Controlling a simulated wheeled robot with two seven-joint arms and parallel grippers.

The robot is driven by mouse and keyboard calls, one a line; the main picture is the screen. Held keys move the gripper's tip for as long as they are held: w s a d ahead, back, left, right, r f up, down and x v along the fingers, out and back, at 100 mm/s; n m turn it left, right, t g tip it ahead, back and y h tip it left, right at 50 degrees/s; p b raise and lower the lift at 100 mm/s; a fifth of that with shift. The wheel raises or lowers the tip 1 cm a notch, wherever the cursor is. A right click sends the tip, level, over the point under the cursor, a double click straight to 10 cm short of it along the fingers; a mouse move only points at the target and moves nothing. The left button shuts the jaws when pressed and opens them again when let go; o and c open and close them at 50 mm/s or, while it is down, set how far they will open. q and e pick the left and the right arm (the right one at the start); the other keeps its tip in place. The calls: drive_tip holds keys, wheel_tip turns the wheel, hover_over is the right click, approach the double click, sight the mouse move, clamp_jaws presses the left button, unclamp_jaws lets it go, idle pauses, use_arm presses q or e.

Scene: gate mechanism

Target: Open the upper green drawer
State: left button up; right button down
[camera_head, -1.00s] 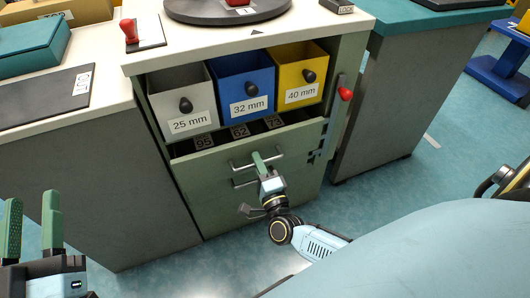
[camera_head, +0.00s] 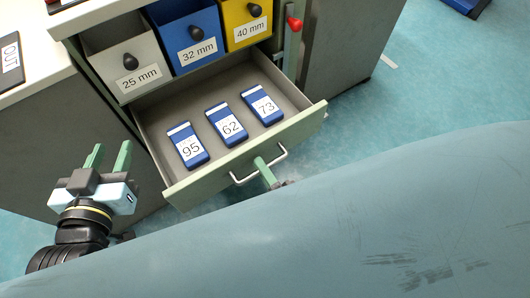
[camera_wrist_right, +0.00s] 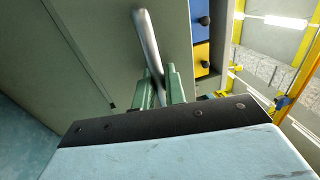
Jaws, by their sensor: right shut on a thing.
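The upper green drawer (camera_head: 296,128) is pulled well out of the cabinet in the head view. Three blue blocks labelled 95 (camera_head: 188,147), 62 (camera_head: 227,123) and 73 (camera_head: 262,104) lie inside it. My right gripper (camera_head: 266,171) is at the metal handle (camera_head: 283,153) on the drawer front. In the right wrist view the green fingers of my right gripper (camera_wrist_right: 158,88) are closed around the handle bar (camera_wrist_right: 147,42). My left gripper (camera_head: 108,158) is left of the drawer, with its green fingers apart and nothing between them.
Above the drawer are a grey bin marked 25 mm (camera_head: 125,66), a blue bin marked 32 mm (camera_head: 188,38) and a yellow bin marked 40 mm (camera_head: 247,22). A red knob (camera_head: 294,24) is on the cabinet's right side. My own body hides the lower part of the head view.

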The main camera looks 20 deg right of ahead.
use_arm(q)
drive_tip(key=shift+d+f, duration=0.2)
use_arm(e)
drive_tip(key=shift+s, duration=0.4)
drive_tip(key=c, duration=1.6)
unclamp_jaws()
drive_tip(key=shift+o, duration=0.2)
drive_tip(key=shift+d, duration=0.1)
